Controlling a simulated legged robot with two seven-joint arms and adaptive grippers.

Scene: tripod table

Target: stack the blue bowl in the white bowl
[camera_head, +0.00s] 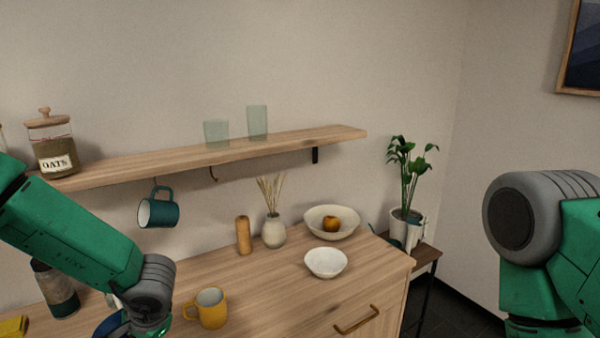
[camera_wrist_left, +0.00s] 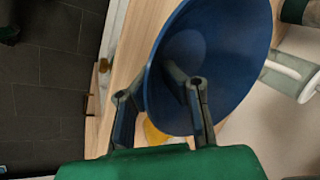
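The blue bowl (camera_wrist_left: 225,60) fills the middle of the left wrist view, its hollow side showing. My left gripper (camera_wrist_left: 155,70) has one finger inside the bowl and one outside, and looks shut on its rim. In the head view the blue bowl (camera_head: 108,325) is at the lower left, partly cut off by the frame edge and by my arm. Whether it touches the counter is hard to tell. The white bowl (camera_head: 326,263) stands upright and empty on the counter, to the right of and apart from my left gripper (camera_head: 150,330). My right gripper is out of view.
A yellow mug (camera_head: 210,308) stands between my left gripper and the white bowl. A wider bowl with fruit (camera_head: 340,222), a reed vase (camera_head: 273,232) and a wooden cylinder (camera_head: 243,235) stand behind. A shelf (camera_head: 220,152) with a hanging teal mug (camera_head: 158,211) is above.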

